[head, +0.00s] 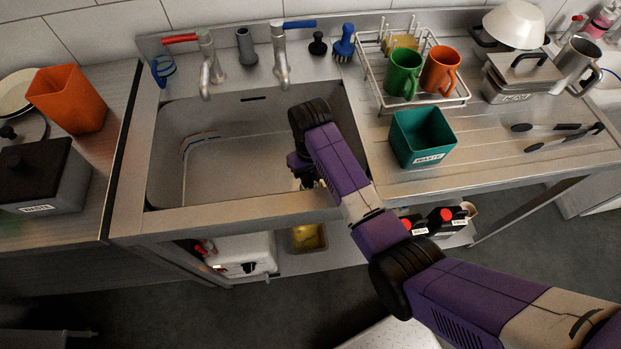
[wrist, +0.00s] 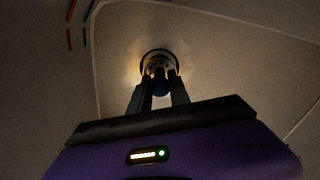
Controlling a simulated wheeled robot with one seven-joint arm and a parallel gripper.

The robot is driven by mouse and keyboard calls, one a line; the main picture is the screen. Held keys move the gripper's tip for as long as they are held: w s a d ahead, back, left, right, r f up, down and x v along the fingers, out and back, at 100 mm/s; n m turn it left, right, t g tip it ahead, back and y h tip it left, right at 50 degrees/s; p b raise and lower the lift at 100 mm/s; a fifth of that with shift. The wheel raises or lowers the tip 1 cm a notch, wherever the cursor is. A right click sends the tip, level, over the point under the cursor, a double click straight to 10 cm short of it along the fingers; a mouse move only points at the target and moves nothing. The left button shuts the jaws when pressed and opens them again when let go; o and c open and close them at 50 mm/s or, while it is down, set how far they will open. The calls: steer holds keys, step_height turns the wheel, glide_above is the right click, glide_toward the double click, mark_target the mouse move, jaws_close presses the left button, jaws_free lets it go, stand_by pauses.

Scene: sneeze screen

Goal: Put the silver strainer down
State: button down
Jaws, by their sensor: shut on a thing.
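My gripper (wrist: 158,82) points down into the sink and is shut on the silver strainer (wrist: 158,63). In the wrist view the strainer is a small round piece with dark holes at the fingertips, with a dark blue part between the fingers. It shows against a dark ring in the sink floor, likely the drain. I cannot tell whether it touches the floor. In the head view my arm hides the strainer and most of the gripper, at the right side of the sink (head: 235,165).
Two taps, one red-handled (head: 206,65) and one blue-handled (head: 281,55), stand behind the sink. A teal waste bin (head: 420,138) and a dish rack (head: 374,72) with mugs stand right. An orange bin (head: 67,98) stands left. The left sink floor is clear.

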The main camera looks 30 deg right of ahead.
mark_target(310, 176)
steer(key=shift+f, duration=0.8)
steer(key=c, duration=1.2)
jaws_free()
steer(key=shift+r, duration=0.15)
step_height(310, 176, up, 12)
steer(key=shift+f, duration=0.1)
